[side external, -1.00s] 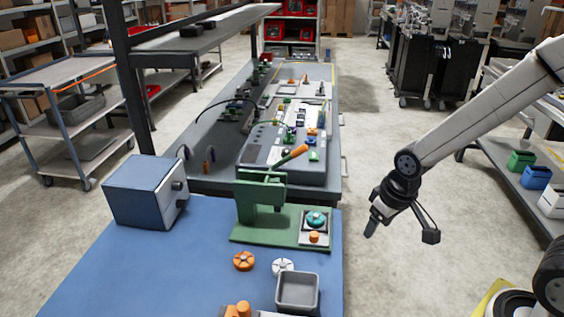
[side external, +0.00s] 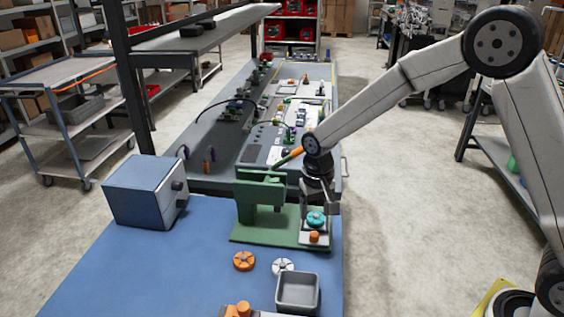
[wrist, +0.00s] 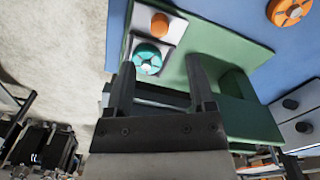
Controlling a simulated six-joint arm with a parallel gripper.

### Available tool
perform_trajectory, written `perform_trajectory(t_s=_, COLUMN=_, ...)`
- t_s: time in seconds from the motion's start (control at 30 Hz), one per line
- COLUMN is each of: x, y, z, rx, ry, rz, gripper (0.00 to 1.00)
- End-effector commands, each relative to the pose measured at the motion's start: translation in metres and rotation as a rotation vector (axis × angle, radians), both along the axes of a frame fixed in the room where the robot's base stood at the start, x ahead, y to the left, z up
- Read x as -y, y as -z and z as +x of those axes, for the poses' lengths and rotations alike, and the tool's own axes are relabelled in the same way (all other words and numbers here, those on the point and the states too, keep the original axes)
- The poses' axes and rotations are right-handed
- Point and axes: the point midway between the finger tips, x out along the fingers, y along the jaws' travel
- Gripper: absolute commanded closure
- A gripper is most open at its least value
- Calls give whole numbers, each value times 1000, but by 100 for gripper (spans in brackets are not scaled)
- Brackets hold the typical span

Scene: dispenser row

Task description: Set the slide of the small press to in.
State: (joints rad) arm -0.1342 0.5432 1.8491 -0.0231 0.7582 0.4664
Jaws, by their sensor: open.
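The small press is green, with an upright frame (side external: 258,192), a flat base and an orange-tipped lever. Its slide (side external: 316,228) is a light grey plate at the right end of the base. The slide carries a teal round part and an orange knob (side external: 314,237), which also shows in the wrist view (wrist: 160,25). The teal part (wrist: 147,59) lies just beyond my fingertips in the wrist view. My gripper (wrist: 158,75) is open and empty, pointing down over the slide area. In the side view my wrist hides part of the slide's far side.
An orange disc (side external: 243,261) and a white disc (side external: 283,265) lie on the blue table in front of the press. A grey bin (side external: 298,291) stands near the table's front. A blue box (side external: 146,192) stands at the left. A cluttered grey bench (side external: 225,150) lies behind.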

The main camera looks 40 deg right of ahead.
Motion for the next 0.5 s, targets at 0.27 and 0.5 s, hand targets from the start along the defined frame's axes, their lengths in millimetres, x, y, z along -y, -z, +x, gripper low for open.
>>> perform_trajectory(t_s=0.27, x=0, y=10, z=-1, rx=-1, ry=-1, rz=-1, gripper=30)
perform_trajectory(t_s=0.5, x=1, y=35, z=-1, rx=-1, ry=-1, rz=-1, gripper=30)
